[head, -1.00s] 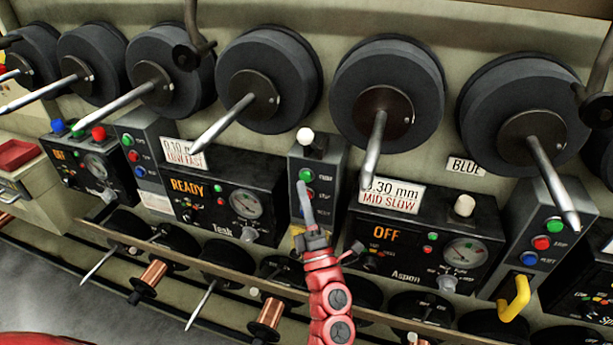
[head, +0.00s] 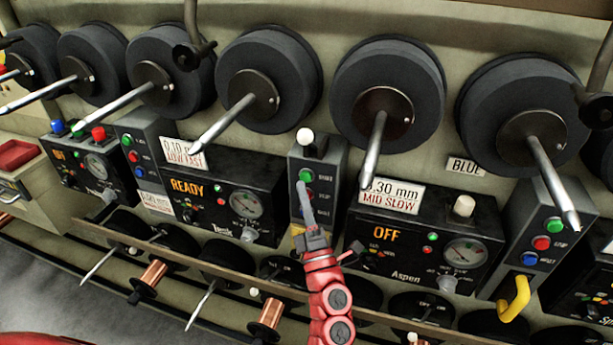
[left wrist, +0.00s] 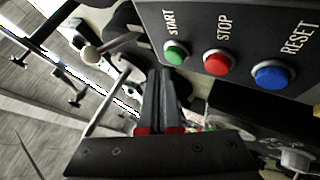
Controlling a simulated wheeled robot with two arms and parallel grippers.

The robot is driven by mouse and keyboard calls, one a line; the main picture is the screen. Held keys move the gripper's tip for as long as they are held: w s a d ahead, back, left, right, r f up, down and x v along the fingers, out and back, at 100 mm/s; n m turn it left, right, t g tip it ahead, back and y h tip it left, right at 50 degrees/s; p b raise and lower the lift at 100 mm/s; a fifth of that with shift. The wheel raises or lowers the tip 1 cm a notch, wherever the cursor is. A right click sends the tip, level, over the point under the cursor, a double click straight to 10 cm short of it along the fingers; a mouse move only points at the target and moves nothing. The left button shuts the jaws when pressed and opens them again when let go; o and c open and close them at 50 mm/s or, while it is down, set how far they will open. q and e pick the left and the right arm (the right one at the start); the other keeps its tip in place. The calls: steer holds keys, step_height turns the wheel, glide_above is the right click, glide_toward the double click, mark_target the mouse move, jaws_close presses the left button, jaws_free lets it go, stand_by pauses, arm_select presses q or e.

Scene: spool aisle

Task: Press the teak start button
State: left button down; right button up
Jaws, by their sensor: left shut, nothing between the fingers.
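The Teak machine (head: 226,205) shows READY on its display. The grey button box (head: 333,165) at its right carries a green start button (head: 306,174). In the left wrist view the button marked START (left wrist: 175,52) is at the left of the row, beside a red STOP button (left wrist: 216,61) and a blue RESET button (left wrist: 270,74). My left gripper (head: 301,184) is shut and empty, in front of the box with its tip just below the green button. In the left wrist view its fingertips (left wrist: 160,72) are close to START. I cannot tell if they touch. My right gripper is not in view.
The Aspen machine (head: 405,262), showing OFF, stands to the right with its own button box (head: 545,205). A white-capped knob (head: 305,136) tops the near box. Big dark spools (head: 268,85) with protruding metal spindles hang above. A rail (head: 190,255) and smaller spools lie below.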

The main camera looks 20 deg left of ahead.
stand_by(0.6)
arm_select(q)
steer(key=shift+w+b, duration=0.35)
steer(key=shift+w, duration=0.15)
